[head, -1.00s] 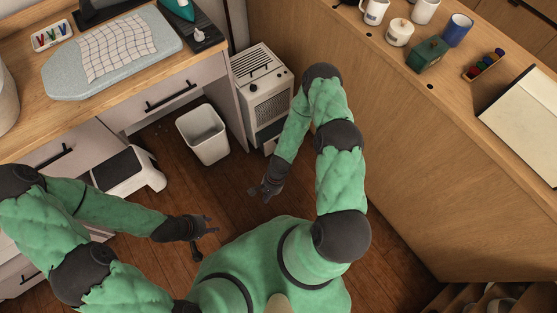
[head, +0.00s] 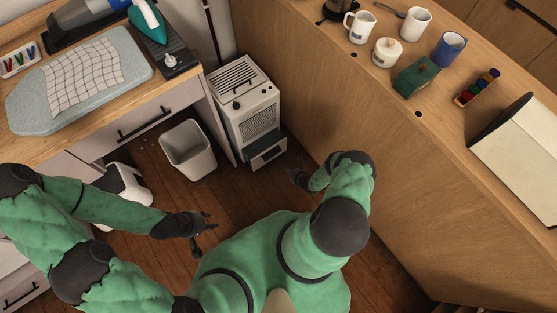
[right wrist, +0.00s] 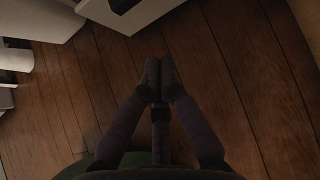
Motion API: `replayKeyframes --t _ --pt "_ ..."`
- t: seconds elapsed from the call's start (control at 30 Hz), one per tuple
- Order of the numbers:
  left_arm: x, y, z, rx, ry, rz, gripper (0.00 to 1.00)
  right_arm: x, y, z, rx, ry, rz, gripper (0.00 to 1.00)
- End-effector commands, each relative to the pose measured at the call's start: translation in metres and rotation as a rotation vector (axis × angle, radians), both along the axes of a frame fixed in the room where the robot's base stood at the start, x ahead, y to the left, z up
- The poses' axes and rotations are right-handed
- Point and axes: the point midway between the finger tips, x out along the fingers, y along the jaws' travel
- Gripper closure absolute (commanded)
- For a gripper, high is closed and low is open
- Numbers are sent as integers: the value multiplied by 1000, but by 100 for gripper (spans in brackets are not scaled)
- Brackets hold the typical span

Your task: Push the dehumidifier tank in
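The white dehumidifier (head: 247,95) stands on the floor in the corner between the counter and the wooden panel. The tank also shows at the top of the right wrist view (right wrist: 150,12). My right gripper (head: 298,178) is low over the floor, in front and to the right of the tank, apart from it. Its fingertips meet in the right wrist view (right wrist: 159,75), with nothing between them. My left gripper (head: 206,235) is open and empty, away from the dehumidifier.
A white bin (head: 188,150) stands left of the dehumidifier. The wooden panel (head: 350,110) closes off the right side. The wooden floor (head: 235,190) before the dehumidifier is clear.

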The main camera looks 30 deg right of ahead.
Motion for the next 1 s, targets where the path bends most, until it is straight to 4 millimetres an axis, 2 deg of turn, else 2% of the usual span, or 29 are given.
replayKeyframes --t 0.17,0.73,1.0 --pt "0 0 -10 0 0 0 60 10 -3 -12 -5 -4 -13 100" --pt "0 0 -68 0 0 0 60 73 4 -73 -3 -3 -9 100" --pt "0 0 -79 0 0 0 60 106 6 -69 -3 -2 -9 100"
